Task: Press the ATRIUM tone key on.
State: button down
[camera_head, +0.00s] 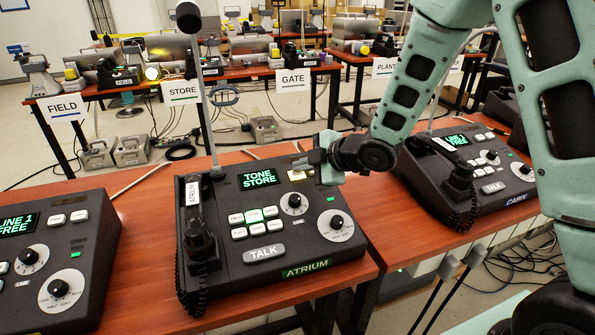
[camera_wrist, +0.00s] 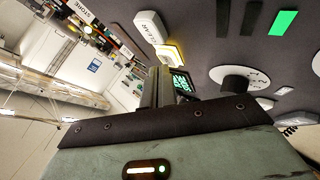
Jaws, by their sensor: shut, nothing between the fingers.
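The ATRIUM phone (camera_head: 345,258) stands on the middle wooden table, its green display (camera_head: 258,179) reading "TONE STORE". A key with an amber glow (camera_head: 296,175) lies right of the display; in the wrist view the amber-lit key (camera_wrist: 171,53) sits beside a white key marked CLEAR (camera_wrist: 151,27). I cannot read the lit key's label. My gripper (camera_head: 306,160) is shut and empty, low over the panel's back part by the lit key. In the wrist view its fingers (camera_wrist: 160,84) point toward that key and partly cover the display; contact cannot be told.
The handset (camera_head: 197,245) and upright gooseneck microphone (camera_head: 205,95) stand at the phone's left. Knobs (camera_head: 337,223) lie right of the keys. A LINE 1 phone (camera_head: 50,260) is at left, the CABIN phone (camera_head: 470,170) at right. Tables with signs stand behind.

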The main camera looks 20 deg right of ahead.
aim_at(305, 186)
jog(key=shift+r, duration=0.2)
notch_tip(305, 186, up, 6)
jog(key=s+p, duration=0.1)
jog(key=p, duration=0.3)
jog(key=shift+s, duration=0.3)
jog(key=shift+f, duration=0.1)
jog(key=s+a+r+m+g+h+p, duration=0.1)
jog(key=s+a+r+m+g+h, duration=0.1)
jog(key=s, duration=0.8)
jog(key=s+a+r+m+g+h+p, duration=0.1)
jog(key=s+m+g, duration=0.3)
jog(key=s, duration=0.7)
jog(key=s+a+r+m+g+h+p, duration=0.1)
jog(key=s+a+r+m+g+h, duration=0.1)
jog(key=s, duration=0.9)
jog(key=a+m+g, duration=0.1)
jog(key=a+m, duration=0.1)
jog(key=shift+r+m+g+h, duration=0.3)
jog(key=shift+r+h, duration=0.05)
jog(key=shift+h, duration=0.05)
jog(key=shift+a, duration=0.1)
